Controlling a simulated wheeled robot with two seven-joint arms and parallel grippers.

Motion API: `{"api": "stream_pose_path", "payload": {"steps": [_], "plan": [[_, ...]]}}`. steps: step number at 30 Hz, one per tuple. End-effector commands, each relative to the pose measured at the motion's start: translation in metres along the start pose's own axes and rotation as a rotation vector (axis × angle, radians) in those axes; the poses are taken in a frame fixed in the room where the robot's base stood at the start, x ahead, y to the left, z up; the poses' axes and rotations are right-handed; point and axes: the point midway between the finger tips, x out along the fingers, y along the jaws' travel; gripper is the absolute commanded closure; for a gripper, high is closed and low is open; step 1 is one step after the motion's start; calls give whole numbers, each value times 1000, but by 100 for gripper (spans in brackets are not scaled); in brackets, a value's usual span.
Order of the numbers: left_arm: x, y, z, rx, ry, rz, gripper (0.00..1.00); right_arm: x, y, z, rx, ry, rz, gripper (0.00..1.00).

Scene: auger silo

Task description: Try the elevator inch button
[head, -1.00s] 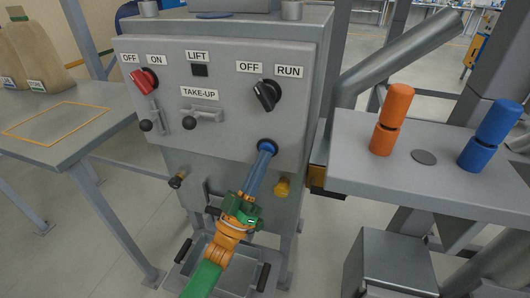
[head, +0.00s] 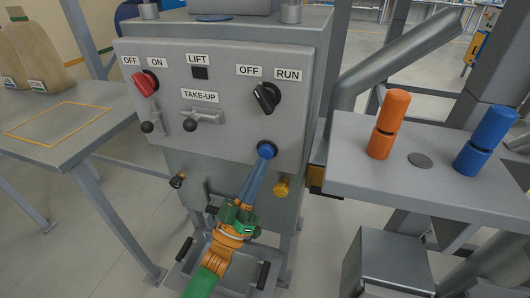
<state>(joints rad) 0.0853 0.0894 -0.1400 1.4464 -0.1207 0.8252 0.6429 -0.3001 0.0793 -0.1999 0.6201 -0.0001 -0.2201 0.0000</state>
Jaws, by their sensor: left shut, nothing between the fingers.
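A grey control panel (head: 225,130) faces me. A round blue button (head: 267,148) sits at its lower right, below the OFF/RUN knob, with no label that I can see. My left gripper (head: 265,158) comes up from below, shut, with its blue fingertips at the button and overlapping its lower part. I cannot tell whether they touch it or press it in. Nothing shows between the fingers. My right gripper is not in view.
The panel also has a red OFF/ON knob (head: 145,83), a black OFF/RUN knob (head: 266,97), a dark LIFT window (head: 200,73) and TAKE-UP levers (head: 203,117). A grey shelf (head: 440,190) at right holds an orange cylinder (head: 387,125) and a blue cylinder (head: 486,140).

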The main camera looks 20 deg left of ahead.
Motion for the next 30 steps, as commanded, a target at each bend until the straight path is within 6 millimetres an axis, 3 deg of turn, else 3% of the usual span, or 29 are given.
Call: {"api": "stream_pose_path", "payload": {"steps": [15, 28, 30], "plan": [[-31, 24, -25, 0, -1, -1, 100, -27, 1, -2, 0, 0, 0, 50], [-34, 25, -25, 0, 0, 0, 100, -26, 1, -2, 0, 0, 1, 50], [-37, 21, -18, 5, -26, -18, 100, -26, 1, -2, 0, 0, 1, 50]]}}
